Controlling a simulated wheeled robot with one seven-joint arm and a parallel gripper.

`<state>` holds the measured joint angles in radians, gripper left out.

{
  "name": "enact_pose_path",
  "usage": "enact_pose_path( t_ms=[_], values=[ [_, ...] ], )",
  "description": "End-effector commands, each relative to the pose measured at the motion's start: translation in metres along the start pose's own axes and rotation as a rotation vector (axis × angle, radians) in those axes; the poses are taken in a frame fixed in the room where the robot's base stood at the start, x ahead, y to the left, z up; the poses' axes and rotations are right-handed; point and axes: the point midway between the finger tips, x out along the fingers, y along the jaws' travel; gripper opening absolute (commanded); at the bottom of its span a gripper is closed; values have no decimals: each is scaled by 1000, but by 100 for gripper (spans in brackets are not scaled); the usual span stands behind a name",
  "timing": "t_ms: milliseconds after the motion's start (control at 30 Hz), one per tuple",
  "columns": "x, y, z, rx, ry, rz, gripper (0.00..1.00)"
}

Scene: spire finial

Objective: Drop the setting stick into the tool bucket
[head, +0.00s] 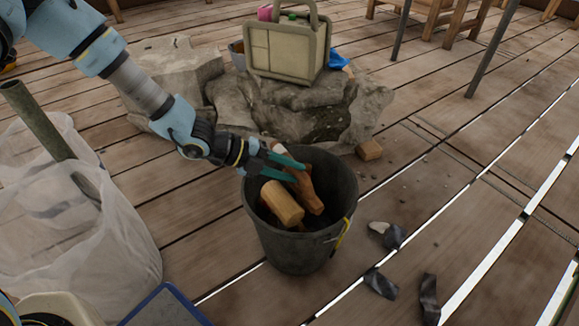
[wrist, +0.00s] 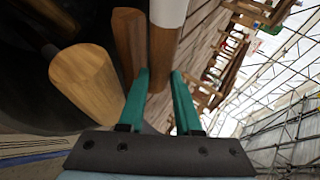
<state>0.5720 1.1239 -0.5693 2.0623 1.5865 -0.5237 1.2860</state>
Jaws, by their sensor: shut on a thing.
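The tool bucket (head: 300,252) is dark grey and stands upright on the plank deck in the head view. My gripper (head: 298,172) reaches in from the left over its mouth. In the wrist view my gripper (wrist: 160,74) is shut on the setting stick, a slim brown wooden piece (wrist: 162,50) with a pale end. In the head view the stick is partly hidden by the teal fingers, at the bucket's opening. I cannot tell whether it touches the bucket. A thick light wooden handle (head: 282,203) and a darker brown handle (wrist: 128,42) stick up from the bucket.
A rough stone block (head: 350,112) with a beige case (head: 285,50) on it stands behind the bucket. A translucent white bag (head: 75,240) is at left. Dark scraps (head: 381,284) lie on the planks at right, which are otherwise mostly clear.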

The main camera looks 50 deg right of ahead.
Motion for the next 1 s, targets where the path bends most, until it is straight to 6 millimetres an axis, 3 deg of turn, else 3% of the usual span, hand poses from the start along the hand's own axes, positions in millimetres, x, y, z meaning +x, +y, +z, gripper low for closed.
enact_pose_path(
  t_ms=[100, 433, 467, 500, 767, 1000],
  values=[
    [8, 12, 3, 0, 0, -2, 0],
    [8, 13, 4, 1, 0, -2, 0],
    [8, 13, 4, 1, 0, -2, 35],
    [9, 13, 4, 1, 0, -2, 39],
    [9, 14, 4, 1, 0, -1, 68],
    [8, 15, 4, 0, -1, 1, 68]
  ],
)
